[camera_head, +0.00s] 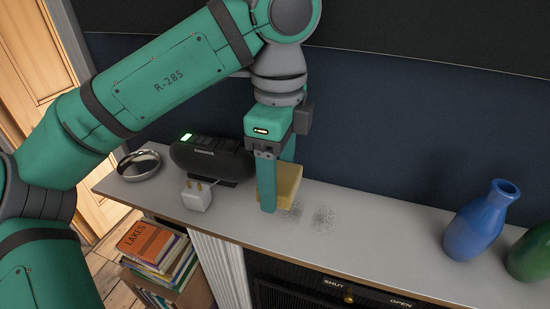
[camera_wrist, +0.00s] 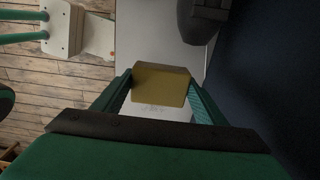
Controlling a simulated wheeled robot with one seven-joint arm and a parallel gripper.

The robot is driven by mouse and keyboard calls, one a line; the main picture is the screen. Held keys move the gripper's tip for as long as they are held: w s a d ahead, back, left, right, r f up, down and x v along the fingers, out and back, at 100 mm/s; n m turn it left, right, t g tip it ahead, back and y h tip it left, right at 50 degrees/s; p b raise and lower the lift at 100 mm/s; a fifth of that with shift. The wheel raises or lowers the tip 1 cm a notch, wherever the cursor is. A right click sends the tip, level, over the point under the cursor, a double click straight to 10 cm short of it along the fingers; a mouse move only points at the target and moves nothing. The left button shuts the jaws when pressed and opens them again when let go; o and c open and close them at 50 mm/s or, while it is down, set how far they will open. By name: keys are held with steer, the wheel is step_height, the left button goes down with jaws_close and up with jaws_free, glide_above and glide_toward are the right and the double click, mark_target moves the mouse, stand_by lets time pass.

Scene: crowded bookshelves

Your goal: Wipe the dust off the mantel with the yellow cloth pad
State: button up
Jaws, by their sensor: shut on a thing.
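My gripper (camera_head: 271,192) is shut on the yellow cloth pad (camera_head: 288,184), with a finger on each side of it. The pad also shows between the fingers in the wrist view (camera_wrist: 160,84). It is at the surface of the white mantel (camera_head: 375,238); I cannot tell whether it touches. Two grey dust patches lie on the mantel just right of the pad: one (camera_head: 291,212) close beside it and partly hidden, the other (camera_head: 323,219) a little farther right. Some dust (camera_wrist: 152,108) also shows by the pad in the wrist view.
Left of the pad stand a black digital clock (camera_head: 212,160), a white plug adapter (camera_head: 196,196) and a metal dish (camera_head: 139,165). A blue vase (camera_head: 474,228) and a green vase (camera_head: 533,253) stand at the right. The mantel between dust and vases is clear. A dark wall (camera_head: 400,130) rises behind.

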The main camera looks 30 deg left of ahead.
mark_target(278, 176)
steer(key=shift+r, duration=1.75)
